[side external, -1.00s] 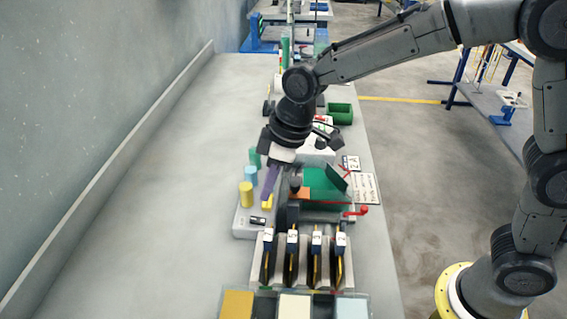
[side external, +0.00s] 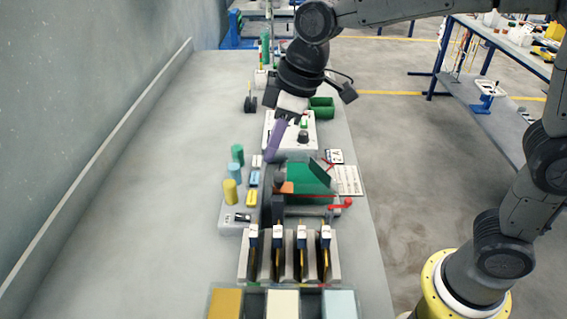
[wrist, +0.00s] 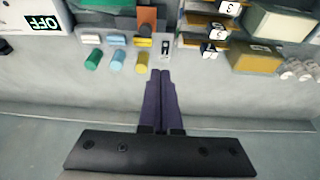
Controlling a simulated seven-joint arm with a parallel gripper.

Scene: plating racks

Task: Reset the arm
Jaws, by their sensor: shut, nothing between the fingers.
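My gripper (side external: 277,141) shows in the side external view with its purple fingers pointing down, held in the air above the bench behind the colored cylinders. In the wrist view my gripper (wrist: 160,75) has its two purple fingers together, with nothing between them. The arm is raised over the bench, and the fingers are apart from every object in view.
A rack (side external: 290,270) with several upright plates stands at the front of the bench (side external: 130,200). Green, blue and yellow cylinders (side external: 231,190) stand left of a green fixture (side external: 308,178) with a red handle. A white control box (wrist: 25,18) reads OFF. The bench's left side is clear.

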